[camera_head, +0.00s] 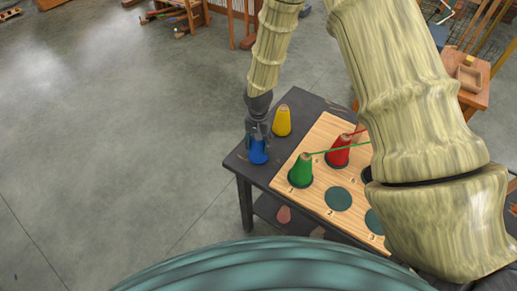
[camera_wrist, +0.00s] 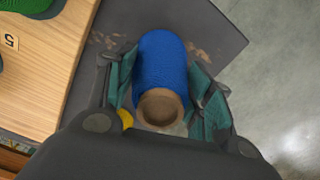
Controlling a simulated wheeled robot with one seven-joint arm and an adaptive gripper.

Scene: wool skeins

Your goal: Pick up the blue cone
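The blue cone (camera_head: 258,151) stands upright near the left edge of the dark table, below my gripper (camera_head: 257,136). In the wrist view the blue cone (camera_wrist: 161,62) lies between the two teal finger pads of my gripper (camera_wrist: 162,80), its brown tip toward the camera. The pads flank it closely on both sides. I cannot tell whether they press on it. The cone shows no clear gap from the table.
A wooden board (camera_head: 314,197) with dark round spots lies right of the blue cone. It bears a green cone (camera_head: 301,170) and a red cone (camera_head: 339,152), with yarn running from them. A yellow cone (camera_head: 283,121) stands close behind the blue one. Left of the table (camera_head: 240,164) is open floor.

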